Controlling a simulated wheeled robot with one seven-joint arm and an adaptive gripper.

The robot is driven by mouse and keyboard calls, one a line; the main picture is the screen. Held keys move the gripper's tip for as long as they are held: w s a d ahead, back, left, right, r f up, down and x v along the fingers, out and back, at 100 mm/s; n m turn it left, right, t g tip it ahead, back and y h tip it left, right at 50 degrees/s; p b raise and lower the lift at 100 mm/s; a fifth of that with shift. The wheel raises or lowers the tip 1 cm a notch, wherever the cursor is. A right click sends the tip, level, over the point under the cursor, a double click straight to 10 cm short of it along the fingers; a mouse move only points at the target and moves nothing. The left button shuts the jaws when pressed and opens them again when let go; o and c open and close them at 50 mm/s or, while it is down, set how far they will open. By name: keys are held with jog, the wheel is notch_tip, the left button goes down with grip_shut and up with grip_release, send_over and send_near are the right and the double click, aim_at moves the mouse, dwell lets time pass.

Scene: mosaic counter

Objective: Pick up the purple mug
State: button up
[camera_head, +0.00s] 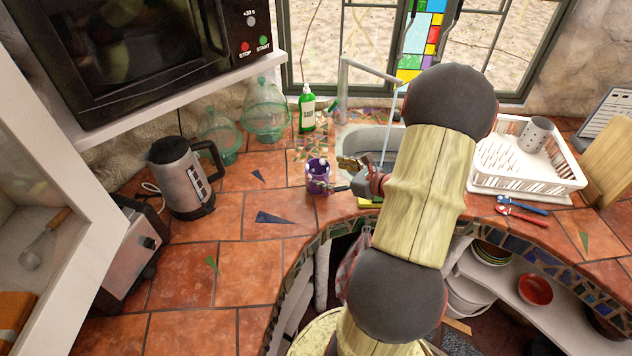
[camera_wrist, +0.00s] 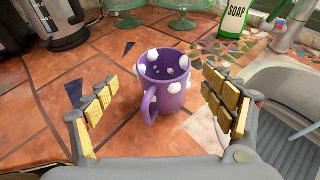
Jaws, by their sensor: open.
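The purple mug (camera_head: 318,177) stands upright on the tiled counter, left of the sink, in the head view. It has white knobs on its outside and inside. In the wrist view the mug (camera_wrist: 166,86) stands between and just beyond my open fingers, with its handle facing toward me and slightly left. My gripper (camera_wrist: 158,100) is open, with gold-padded fingers on both sides of the mug and visible gaps. In the head view my gripper (camera_head: 345,175) is close to the mug's right side, partly hidden by my arm.
A green soap bottle (camera_head: 307,108) and green glass domes (camera_head: 266,108) stand behind the mug. A kettle (camera_head: 180,178) stands to the left. The sink (camera_head: 366,140) lies right of the mug, and a white dish rack (camera_head: 520,170) is further right. The counter left of the mug is mostly clear.

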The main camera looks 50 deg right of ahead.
aim_at(310, 165)
jog(key=x, duration=0.3)
jog(key=b+x, duration=0.1)
jog(key=x, duration=0.1)
jog(key=shift+w+d+r, duration=0.1)
jog(key=shift+w+d, duration=0.2)
jog(key=c, duration=0.3)
jog(key=c, duration=1.5)
jog(key=shift+r, duration=0.1)
jog(key=shift+c, duration=0.5)
